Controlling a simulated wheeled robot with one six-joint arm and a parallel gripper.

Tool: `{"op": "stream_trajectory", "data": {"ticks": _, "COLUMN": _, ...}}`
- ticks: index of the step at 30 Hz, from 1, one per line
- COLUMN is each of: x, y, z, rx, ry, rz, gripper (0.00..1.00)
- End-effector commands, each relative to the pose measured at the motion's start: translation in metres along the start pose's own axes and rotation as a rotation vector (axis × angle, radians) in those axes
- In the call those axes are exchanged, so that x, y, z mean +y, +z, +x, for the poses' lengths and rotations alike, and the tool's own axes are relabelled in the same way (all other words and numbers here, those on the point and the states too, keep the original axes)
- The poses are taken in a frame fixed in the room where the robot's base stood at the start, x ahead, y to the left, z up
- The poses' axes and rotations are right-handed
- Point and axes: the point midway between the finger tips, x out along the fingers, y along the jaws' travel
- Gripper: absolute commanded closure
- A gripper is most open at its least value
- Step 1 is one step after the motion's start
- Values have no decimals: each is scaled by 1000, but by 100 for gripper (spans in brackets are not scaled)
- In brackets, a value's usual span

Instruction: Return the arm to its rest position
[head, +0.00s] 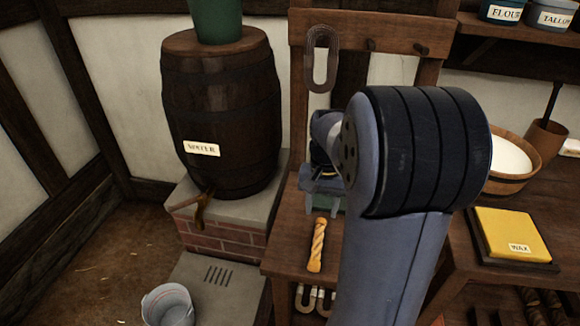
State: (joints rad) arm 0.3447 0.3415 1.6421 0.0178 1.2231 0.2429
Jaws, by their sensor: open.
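My arm rises through the middle of the head view, and its large joint hides part of the bench behind it. My gripper (323,207) points down over the wooden bench (283,253), to the left of that joint. Its two fingers are apart, so it is open. A green thing shows just behind and below the fingers, mostly hidden. I cannot tell whether the fingers touch it, but they do not look closed on it.
A twisted yellow piece (317,245) lies on the bench below my gripper. A barrel (220,115) stands on a brick plinth (222,238) at left, with a metal bucket (168,305) below. A wooden bowl (512,168) and yellow wax block (510,235) sit at right.

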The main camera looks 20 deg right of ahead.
Motion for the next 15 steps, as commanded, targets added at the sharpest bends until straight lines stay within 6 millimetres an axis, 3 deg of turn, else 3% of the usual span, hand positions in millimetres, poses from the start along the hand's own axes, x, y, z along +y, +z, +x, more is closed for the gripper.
{"op": "stream_trajectory", "data": {"ticks": 5, "x": 0, "y": 1, "z": 23, "rx": -4, "ry": 1, "rz": 0, "gripper": 57}}
{"op": "stream_trajectory", "data": {"ticks": 15, "x": 0, "y": 1, "z": 91, "rx": -7, "ry": 2, "rz": -1, "gripper": 57}}
